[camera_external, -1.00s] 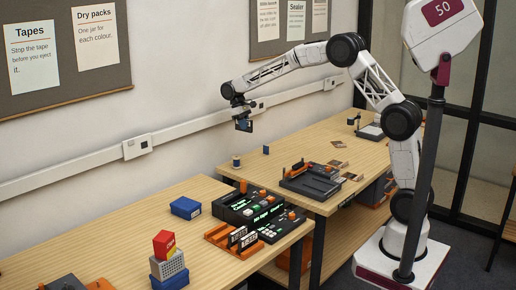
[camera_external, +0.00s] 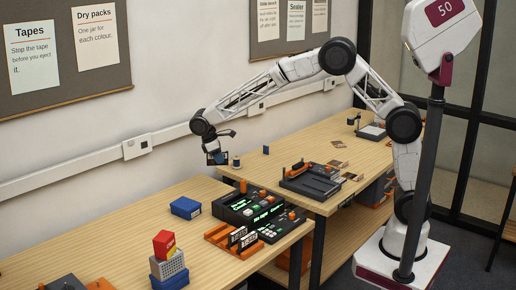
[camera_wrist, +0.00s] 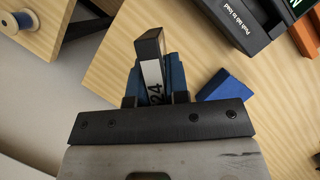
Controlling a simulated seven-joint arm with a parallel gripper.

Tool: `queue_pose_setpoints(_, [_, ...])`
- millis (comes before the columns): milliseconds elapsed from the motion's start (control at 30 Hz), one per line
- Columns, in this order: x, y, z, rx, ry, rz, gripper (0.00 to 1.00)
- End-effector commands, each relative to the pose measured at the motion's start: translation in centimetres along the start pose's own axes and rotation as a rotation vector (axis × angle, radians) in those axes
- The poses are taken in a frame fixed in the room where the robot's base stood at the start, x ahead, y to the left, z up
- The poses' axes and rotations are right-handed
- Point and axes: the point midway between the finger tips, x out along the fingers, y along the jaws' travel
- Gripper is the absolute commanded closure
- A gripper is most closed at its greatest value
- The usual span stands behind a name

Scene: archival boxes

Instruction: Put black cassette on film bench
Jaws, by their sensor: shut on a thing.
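My gripper (camera_external: 217,152) is shut on the black cassette (camera_wrist: 149,48), a thin dark block with a white label reading 24. In the wrist view it juts out beyond blue finger pads (camera_wrist: 177,80). In the external view my gripper hangs in the air near the wall side, around the gap between two wooden benches, and the cassette is small and dark there. The near bench (camera_external: 120,235) and the far bench (camera_external: 300,150) both have bare wood. No label shows which is the film bench.
A blue box (camera_external: 185,208) lies on the near bench beside black decks (camera_external: 250,205) and an orange rack (camera_external: 222,238). A stack with a red box (camera_external: 164,243) stands in front. The far bench holds a blue spool (camera_external: 237,161), a dark machine (camera_external: 310,180) and small brown pieces.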

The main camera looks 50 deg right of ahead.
Motion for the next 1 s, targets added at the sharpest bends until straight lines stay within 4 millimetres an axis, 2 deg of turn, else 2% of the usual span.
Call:
queue_pose_setpoints(33, [0.1, -1.5, -0.6, -0.034, 0.000, 0.013, 1.00])
queue_pose_setpoints(300, [0.8, -8.3, -3.3, -0.216, -0.001, 0.084, 1.00])
queue_pose_setpoints(700, [2.2, -18.6, -6.2, -0.486, -0.007, 0.187, 1.00])
queue_pose_setpoints(900, [2.9, -22.7, -7.0, -0.598, -0.012, 0.229, 1.00])
queue_pose_setpoints(1000, [3.2, -24.0, -7.2, -0.634, -0.014, 0.242, 1.00])
